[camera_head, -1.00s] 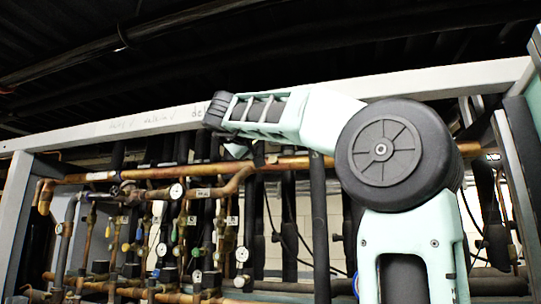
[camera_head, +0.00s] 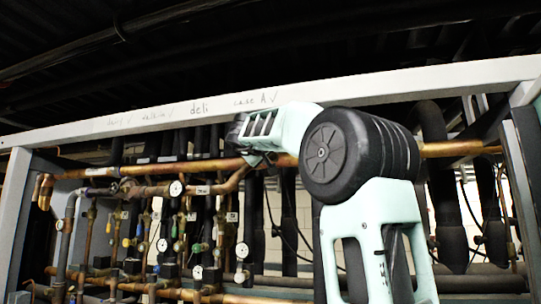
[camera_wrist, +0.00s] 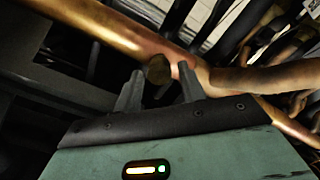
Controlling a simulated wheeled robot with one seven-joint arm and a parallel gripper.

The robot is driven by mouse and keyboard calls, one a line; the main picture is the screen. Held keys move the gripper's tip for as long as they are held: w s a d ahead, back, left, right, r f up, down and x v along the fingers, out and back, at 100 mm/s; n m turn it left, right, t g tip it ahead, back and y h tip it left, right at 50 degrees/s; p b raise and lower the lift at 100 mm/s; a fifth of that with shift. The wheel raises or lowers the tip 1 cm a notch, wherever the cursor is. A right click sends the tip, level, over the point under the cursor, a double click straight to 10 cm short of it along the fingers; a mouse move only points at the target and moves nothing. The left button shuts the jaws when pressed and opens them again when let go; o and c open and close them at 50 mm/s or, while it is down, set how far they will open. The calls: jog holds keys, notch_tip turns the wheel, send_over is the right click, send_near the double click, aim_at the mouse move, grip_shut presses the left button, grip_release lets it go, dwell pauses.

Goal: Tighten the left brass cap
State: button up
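In the wrist view, my gripper (camera_wrist: 160,72) has its two grey fingers apart, with nothing clamped between them. A small dull brass-brown rounded piece (camera_wrist: 158,67), which looks like a brass cap, shows between and just beyond the fingertips. It sits against a thick copper pipe (camera_wrist: 115,32). I cannot tell whether a finger touches it or whether it is the left one. In the head view, my arm reaches up to the horizontal copper pipe (camera_head: 210,167), and my wrist hides the fingers and the cap.
A pale steel beam (camera_head: 150,125) with handwriting runs above the pipes. Several gauges (camera_head: 176,188), valves and thin vertical pipes crowd the left. Dark insulated pipes (camera_head: 450,215) stand at the right. In the wrist view, another copper pipe (camera_wrist: 265,78) lies close right of the fingers.

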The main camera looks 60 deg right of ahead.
jog(key=c, duration=0.7)
jog(key=shift+p, duration=0.3)
jog(key=m+p, duration=0.5)
jog(key=m, duration=0.5)
jog(key=shift+s+m, duration=0.1)
jog(key=shift+m, duration=0.5)
jog(key=o, duration=1)
